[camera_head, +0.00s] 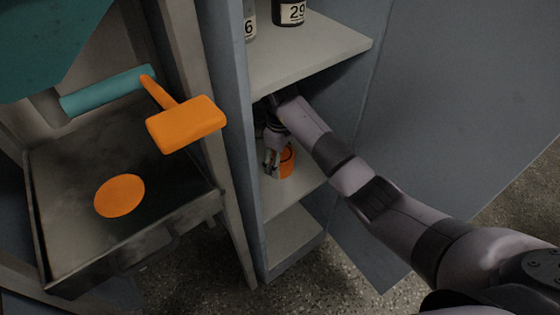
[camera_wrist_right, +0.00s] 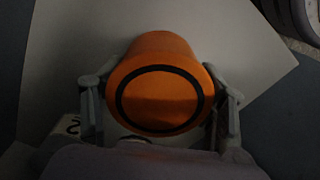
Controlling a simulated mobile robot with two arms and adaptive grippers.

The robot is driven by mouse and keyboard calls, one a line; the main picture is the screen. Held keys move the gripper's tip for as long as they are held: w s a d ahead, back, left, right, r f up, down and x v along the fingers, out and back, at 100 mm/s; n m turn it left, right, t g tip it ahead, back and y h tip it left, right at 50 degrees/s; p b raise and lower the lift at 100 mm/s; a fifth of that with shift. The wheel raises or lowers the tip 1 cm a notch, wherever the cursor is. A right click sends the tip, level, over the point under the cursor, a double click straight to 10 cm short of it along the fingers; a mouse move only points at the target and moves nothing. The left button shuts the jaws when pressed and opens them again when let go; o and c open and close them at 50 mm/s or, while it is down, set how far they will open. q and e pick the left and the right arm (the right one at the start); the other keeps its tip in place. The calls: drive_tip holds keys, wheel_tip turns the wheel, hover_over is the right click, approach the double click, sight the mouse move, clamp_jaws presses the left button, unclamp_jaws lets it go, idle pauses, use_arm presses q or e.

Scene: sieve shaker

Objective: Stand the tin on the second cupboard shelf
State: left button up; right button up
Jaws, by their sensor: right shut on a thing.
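The orange tin (camera_head: 287,161) is inside the cupboard, at the shelf (camera_head: 310,180) below the one with the bottles. My right gripper (camera_head: 272,160) reaches into the cupboard and is shut on the tin. In the right wrist view the tin (camera_wrist_right: 160,85) sits between both fingers (camera_wrist_right: 160,100), its round end with a dark ring facing the camera. The pale shelf surface (camera_wrist_right: 225,45) lies behind it. I cannot tell whether the tin's base touches the shelf. My left gripper is not in view.
Bottles (camera_head: 291,11) stand on the shelf above (camera_head: 310,52); a lower shelf (camera_head: 290,232) looks clear. The cupboard's side wall (camera_head: 232,130) is close left of my gripper. A labelled thing (camera_wrist_right: 70,126) is beside the left finger. An orange handle (camera_head: 186,124) and metal tray (camera_head: 75,150) are left.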

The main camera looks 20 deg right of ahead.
drive_tip(key=shift+f, duration=0.1)
drive_tip(key=o, duration=1.3)
drive_tip(key=shift+c, duration=0.2)
drive_tip(key=shift+r, duration=0.4)
wheel_tip(320, 180, up, 6)
drive_tip(key=shift+r+p, duration=0.1)
drive_tip(key=shift+p, duration=0.85)
drive_tip(key=shift+r, duration=0.4)
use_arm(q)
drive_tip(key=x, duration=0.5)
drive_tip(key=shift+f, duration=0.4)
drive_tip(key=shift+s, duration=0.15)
use_arm(e)
drive_tip(key=shift+f, duration=0.1)
